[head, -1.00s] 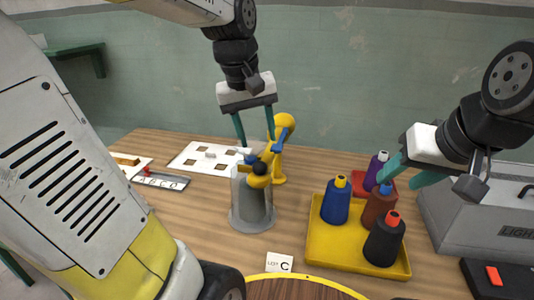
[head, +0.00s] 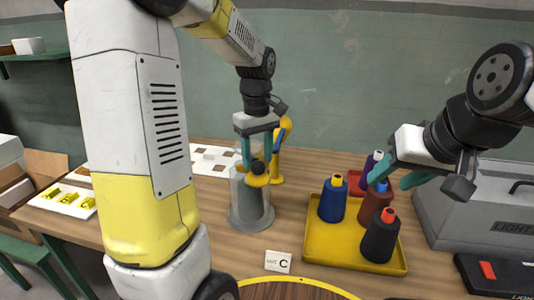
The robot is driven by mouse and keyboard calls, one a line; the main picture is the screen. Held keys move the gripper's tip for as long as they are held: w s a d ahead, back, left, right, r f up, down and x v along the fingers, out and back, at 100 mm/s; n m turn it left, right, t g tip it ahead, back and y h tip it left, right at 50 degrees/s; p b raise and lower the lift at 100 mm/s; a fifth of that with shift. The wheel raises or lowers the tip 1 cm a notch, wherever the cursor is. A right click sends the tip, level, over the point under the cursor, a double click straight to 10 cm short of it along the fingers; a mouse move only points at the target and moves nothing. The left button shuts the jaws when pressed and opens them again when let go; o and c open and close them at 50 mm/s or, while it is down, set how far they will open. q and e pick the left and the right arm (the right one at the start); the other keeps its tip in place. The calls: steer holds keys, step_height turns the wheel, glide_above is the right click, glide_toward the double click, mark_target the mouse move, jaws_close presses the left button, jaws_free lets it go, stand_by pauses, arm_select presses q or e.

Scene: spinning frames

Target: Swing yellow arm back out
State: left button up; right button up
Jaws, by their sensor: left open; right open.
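The yellow arm (head: 259,180) with a dark knob reaches over a clear container around a grey cone (head: 249,206). It joins a yellow post (head: 286,128) with a blue part behind the container. My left gripper (head: 256,158) points down, open, with its teal fingers close above and around the dark knob; I cannot tell whether they touch it. The fingers and container partly hide the yellow arm. My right gripper (head: 392,178) is open and empty, above the spools at the right.
A yellow tray (head: 334,248) holds blue, brown and black spools; a purple spool (head: 374,162) stands behind it. A grey case (head: 470,205) is at the right. A card marked C (head: 278,261) lies in front. My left arm hides much of the left table.

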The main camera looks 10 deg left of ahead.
arm_select(q)
steer(key=shift+f, duration=0.35)
jaws_close()
stand_by(1.2)
